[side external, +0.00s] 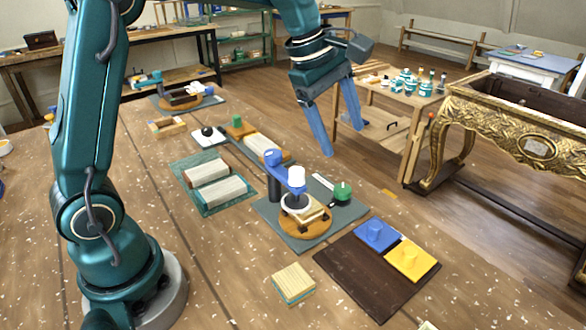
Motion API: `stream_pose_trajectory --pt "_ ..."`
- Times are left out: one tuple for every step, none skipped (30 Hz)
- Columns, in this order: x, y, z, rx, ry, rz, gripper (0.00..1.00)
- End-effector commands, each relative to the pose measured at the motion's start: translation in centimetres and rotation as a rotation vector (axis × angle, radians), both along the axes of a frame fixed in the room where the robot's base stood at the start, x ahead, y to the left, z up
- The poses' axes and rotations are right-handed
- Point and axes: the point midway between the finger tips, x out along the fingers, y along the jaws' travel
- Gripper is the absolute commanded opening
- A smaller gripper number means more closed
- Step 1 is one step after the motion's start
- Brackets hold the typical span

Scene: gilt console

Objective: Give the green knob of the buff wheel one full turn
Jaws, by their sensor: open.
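A round green knob (342,189) with a dark base stands at the right side of a grey-green board (347,215), beside a pale bar. Left of it on the same board is a round orange-tan disc (311,227) carrying wooden pieces and a white ring (287,206). A blue arm with a white cap (296,175) reaches over the disc from a dark post. I cannot tell which part is the buff wheel or how the knob joins it. My gripper (341,140) is open and empty, its two blue fingers pointing down, in the air apart from the knob.
A dark brown board (355,277) with a blue plate (376,234) and a yellow plate (409,259) lies at front right. A small wooden block (293,283) sits in front. A teal tray (209,209) with two pale blocks lies left. A gilt console (520,135) stands right, beyond the table.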

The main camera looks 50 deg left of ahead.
Motion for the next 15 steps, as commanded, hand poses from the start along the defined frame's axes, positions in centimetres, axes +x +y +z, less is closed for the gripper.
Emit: stream_pose_trajectory --pt "1.1 0.6 -1.5 -0.064 0.046 0.083 0.76" --pt "1.7 0.8 -2.2 -0.102 0.07 0.131 0.76" --pt "2.4 1.2 -3.2 -0.149 0.1 0.191 0.76" --pt "2.9 1.5 -3.9 -0.18 0.122 0.232 0.76" --pt "3.3 1.8 -4.6 -0.209 0.142 0.269 0.76" --pt "3.7 2.3 -5.6 -0.242 0.168 0.312 0.76" --pt "4.0 2.7 -6.3 -0.262 0.186 0.34 0.76" --pt "4.2 3.0 -7.0 -0.279 0.2 0.363 0.76" --pt "4.4 3.5 -7.8 -0.295 0.218 0.384 0.76" --pt "4.5 3.8 -8.4 -0.304 0.229 0.396 0.76" --pt "4.5 4.1 -8.9 -0.309 0.239 0.407 0.76" --pt "4.4 4.5 -9.6 -0.312 0.252 0.418 0.76" --pt "4.4 4.7 -10.0 -0.314 0.262 0.425 0.76" --pt "4.3 4.9 -10.3 -0.314 0.27 0.431 0.76" --pt "4.2 5.0 -10.8 -0.315 0.276 0.436 0.76"
